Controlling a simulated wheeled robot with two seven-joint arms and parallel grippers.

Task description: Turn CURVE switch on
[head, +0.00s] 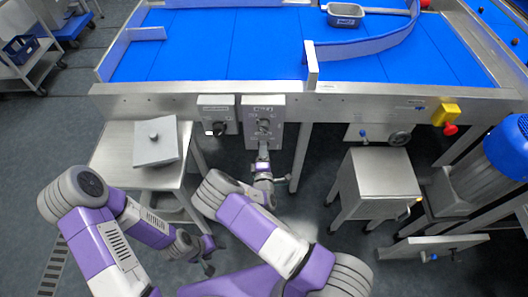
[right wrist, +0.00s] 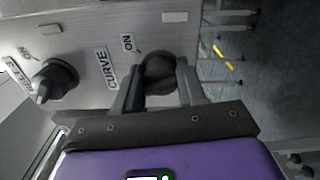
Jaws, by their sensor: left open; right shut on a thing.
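The CURVE switch is a round black knob (right wrist: 160,76) on a grey metal panel in the right wrist view. The words CURVE and ON are printed to its left. My right gripper (right wrist: 160,92) has a finger on each side of the knob and is shut on it. The direction in which the knob points cannot be told. In the head view my right gripper (head: 263,146) reaches up to the right-hand control box (head: 277,103) under the conveyor edge. My left gripper (head: 208,264) is open and empty, low in the head view, away from the boxes.
A second black knob (right wrist: 54,80) sits left of CURVE in the wrist view. Another control box (head: 207,101) stands left in the head view. The blue conveyor (head: 210,50) runs above. A steel table (head: 115,155) stands left, a steel stand (head: 380,172) right. A red-and-yellow button (head: 447,116) is on the frame.

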